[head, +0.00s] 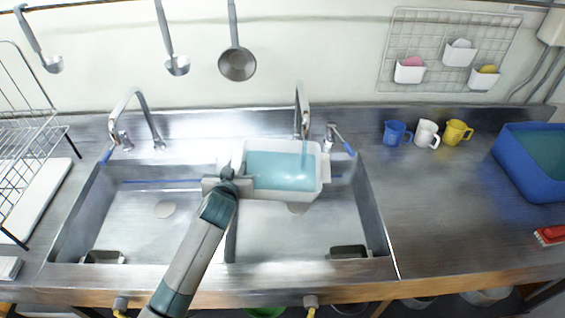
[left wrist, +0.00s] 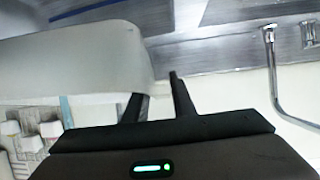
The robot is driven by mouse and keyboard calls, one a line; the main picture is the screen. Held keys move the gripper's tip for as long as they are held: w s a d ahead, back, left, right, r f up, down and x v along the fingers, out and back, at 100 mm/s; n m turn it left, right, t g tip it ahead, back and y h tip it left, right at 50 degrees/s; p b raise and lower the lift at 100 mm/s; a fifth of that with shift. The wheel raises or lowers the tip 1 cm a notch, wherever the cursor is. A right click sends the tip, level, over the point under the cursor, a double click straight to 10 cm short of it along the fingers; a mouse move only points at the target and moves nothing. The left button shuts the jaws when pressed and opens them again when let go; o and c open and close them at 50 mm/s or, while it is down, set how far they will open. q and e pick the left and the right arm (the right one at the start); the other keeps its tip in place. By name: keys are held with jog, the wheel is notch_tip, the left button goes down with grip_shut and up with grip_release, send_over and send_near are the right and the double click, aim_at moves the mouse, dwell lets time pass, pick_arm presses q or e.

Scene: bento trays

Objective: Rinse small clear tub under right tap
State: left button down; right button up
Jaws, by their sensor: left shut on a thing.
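The small clear tub (head: 325,168) is a whitish translucent box, held over the right sink basin beneath the right tap (head: 302,95). A pale blue stream falls from the spout into it, and bluish water covers its inside. My left gripper (head: 235,180) is shut on the tub's left side. In the left wrist view, the tub's pale wall (left wrist: 70,60) fills the upper left, beside the gripper's dark fingers (left wrist: 158,100). The exact grip on the wall is partly hidden. My right gripper is in neither view.
The left basin (head: 150,225) is empty, with its own tap (head: 140,105) behind it. Blue, white and yellow mugs (head: 427,133) and a blue crate (head: 530,185) stand on the right counter. A wire rack (head: 25,140) is at left. Ladles (head: 236,62) hang above.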

pick_arm(q)
jog(key=shift+s+a+r+p, duration=0.1)
jog(key=shift+s+a+p, duration=0.2)
jog(key=shift+s, duration=0.35)
jog(key=shift+s+a+r+p, duration=0.1)
jog(key=shift+s+p, duration=0.3)
jog(key=shift+s, duration=0.25)
jog(key=shift+s+a+p, duration=0.2)
jog(key=shift+s+p, duration=0.05)
jog(key=shift+s, duration=0.3)
jog(key=shift+s+a+p, duration=0.2)
jog(key=shift+s+p, duration=0.05)
jog(key=shift+s, duration=0.25)
jog(key=shift+f, duration=0.1)
jog(key=s+a+r+p, duration=0.1)
jog(key=s+r+p, duration=0.3)
jog(key=shift+s+a, duration=0.3)
jog(key=shift+s, duration=0.1)
dwell(0.3)
dwell(0.6)
